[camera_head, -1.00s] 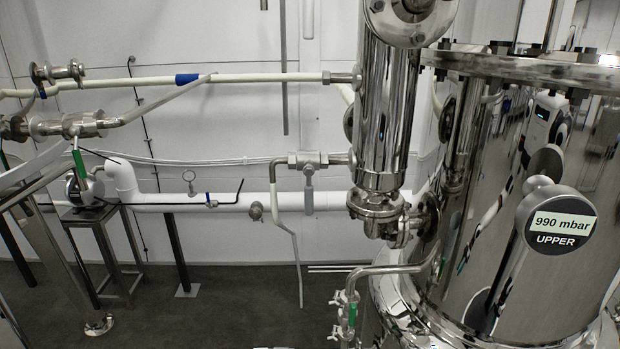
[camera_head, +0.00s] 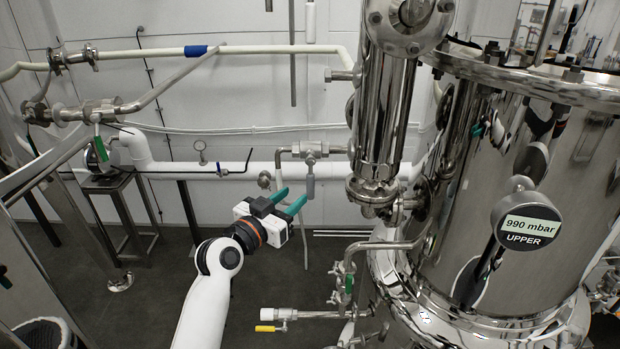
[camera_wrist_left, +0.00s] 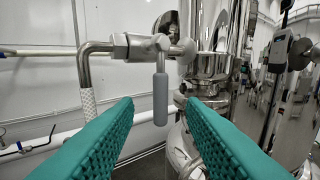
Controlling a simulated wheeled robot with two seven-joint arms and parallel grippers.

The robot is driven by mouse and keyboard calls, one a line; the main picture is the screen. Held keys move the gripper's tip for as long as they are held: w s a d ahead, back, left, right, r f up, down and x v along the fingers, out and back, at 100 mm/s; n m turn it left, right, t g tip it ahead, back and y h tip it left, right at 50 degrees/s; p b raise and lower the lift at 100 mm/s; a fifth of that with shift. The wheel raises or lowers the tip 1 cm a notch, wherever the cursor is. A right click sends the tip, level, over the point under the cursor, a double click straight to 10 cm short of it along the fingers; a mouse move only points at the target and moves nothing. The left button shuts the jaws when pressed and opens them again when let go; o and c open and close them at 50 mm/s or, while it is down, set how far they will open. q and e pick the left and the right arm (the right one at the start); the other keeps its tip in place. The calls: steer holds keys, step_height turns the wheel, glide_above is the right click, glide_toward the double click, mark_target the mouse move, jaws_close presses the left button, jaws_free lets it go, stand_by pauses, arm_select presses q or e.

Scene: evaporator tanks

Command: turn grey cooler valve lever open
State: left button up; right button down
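The grey cooler valve lever (camera_head: 310,184) hangs straight down from its metal valve body (camera_head: 310,150) beside the tall polished column. In the left wrist view the grey lever (camera_wrist_left: 160,88) hangs upright below the valve body (camera_wrist_left: 140,47), ahead of my fingers and between their lines. My left gripper (camera_head: 290,200) reaches up toward it with teal fingers spread apart and nothing between them. In the left wrist view my left gripper (camera_wrist_left: 158,112) is also open, and the fingers do not appear to touch the lever. My right gripper is not in view.
A large polished tank (camera_head: 520,210) with a 990 mbar gauge (camera_head: 527,231) stands at the right. A yellow-handled valve (camera_head: 268,328) and a green-handled valve (camera_head: 348,284) sit low near it. A white pipe (camera_head: 190,168) runs along the wall behind.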

mark_target(308, 185)
arm_select(q)
steer(key=p+x, duration=0.1)
steer(key=x, duration=0.7)
steer(key=shift+d, duration=0.1)
steer(key=shift+c, duration=0.6)
jaws_close()
